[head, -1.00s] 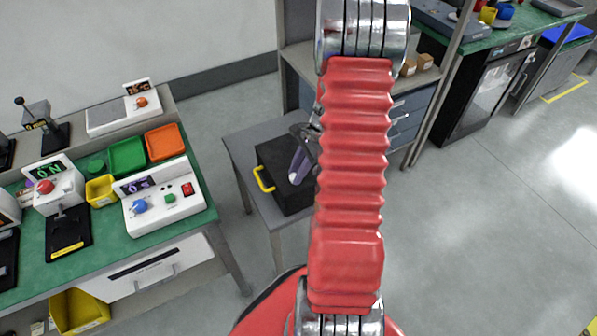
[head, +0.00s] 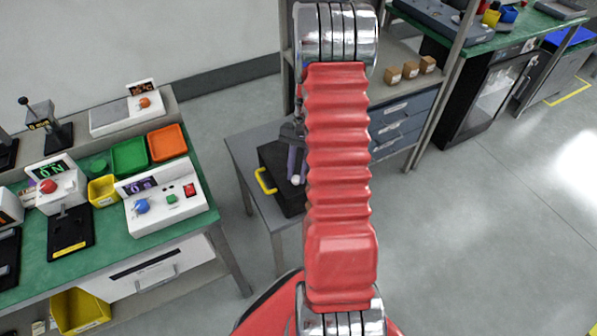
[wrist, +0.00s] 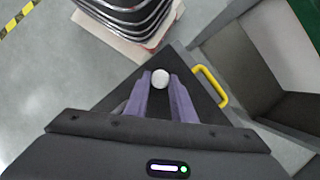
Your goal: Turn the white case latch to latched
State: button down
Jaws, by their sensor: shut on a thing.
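The black case (head: 270,160) with a yellow handle (head: 265,181) sits on a small grey table, partly hidden behind my arm. It also shows in the wrist view, with the yellow handle (wrist: 211,86) to the right. The white latch (wrist: 160,78) shows as a round white knob between the tips of my gripper (wrist: 160,82). The purple fingers are shut on it from both sides. In the head view the white knob (head: 295,180) is small beside my gripper. Which way the latch is turned cannot be told.
A green bench (head: 100,225) on the left holds control boxes and coloured trays. A shelf unit with blue-grey drawers (head: 395,130) stands behind the grey table (head: 243,150). The floor on the right is clear.

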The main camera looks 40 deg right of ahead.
jog(key=shift+n, duration=0.4)
jog(key=c, duration=1.5)
grip_release()
jog(key=v, duration=1.3)
jog(key=shift+w+d+r, duration=0.1)
jog(key=shift+w+r, duration=0.15)
jog(key=shift+r, duration=0.05)
